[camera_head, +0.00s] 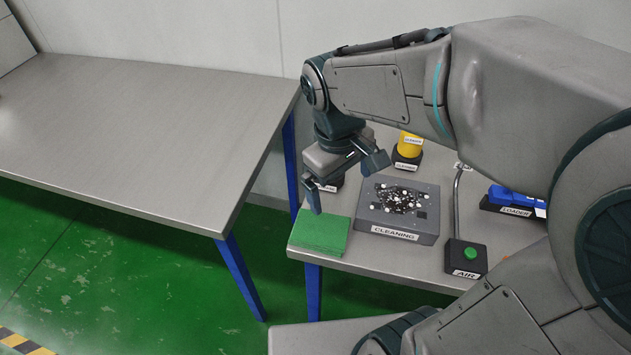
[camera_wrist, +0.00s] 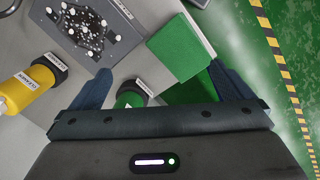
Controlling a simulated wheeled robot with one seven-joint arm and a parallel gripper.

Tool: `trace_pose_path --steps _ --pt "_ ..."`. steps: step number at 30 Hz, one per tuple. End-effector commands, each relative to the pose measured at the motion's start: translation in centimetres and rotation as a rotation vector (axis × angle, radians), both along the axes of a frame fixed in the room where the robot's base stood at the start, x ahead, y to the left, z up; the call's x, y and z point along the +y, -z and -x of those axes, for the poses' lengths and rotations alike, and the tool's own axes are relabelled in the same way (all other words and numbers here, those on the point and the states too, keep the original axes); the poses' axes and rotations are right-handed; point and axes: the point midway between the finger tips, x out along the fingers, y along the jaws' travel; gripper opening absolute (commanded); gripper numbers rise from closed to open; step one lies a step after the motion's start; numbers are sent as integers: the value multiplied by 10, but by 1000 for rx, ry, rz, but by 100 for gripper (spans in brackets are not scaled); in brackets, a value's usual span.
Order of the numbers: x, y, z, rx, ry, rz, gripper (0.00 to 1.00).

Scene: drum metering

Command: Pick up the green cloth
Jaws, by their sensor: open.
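The green cloth (camera_head: 320,233) is a flat, folded square at the left front corner of the right-hand table in the head view. In the wrist view the green cloth (camera_wrist: 181,48) lies just beyond the fingers, left of the right finger, and nothing covers it there. My gripper (camera_head: 340,190) is above the cloth's back edge, pointing down, with a gap between its fingers. In the wrist view my gripper (camera_wrist: 163,88) has its two fingers wide apart, and no cloth is held between them. Whether a fingertip touches the cloth, I cannot tell.
The grey CLEANING box (camera_head: 398,205) with dark and white bits stands right of the cloth. A yellow bottle (camera_head: 409,146) is behind it. The AIR button box (camera_head: 466,256) and blue LOADER item (camera_head: 517,200) are further right. The left table (camera_head: 130,130) looks bare.

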Motion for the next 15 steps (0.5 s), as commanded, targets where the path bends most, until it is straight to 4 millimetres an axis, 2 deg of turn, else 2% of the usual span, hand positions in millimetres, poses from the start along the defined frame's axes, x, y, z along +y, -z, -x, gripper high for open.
trace_pose_path --steps 1,3,7,12,15 --pt "17 1 -8 48 -103 34 100" --pt "36 4 -16 104 -228 75 100" --pt "67 10 -25 190 -418 144 100" --pt "92 16 -30 255 -562 200 100" --pt "96 20 -30 273 -595 215 100"
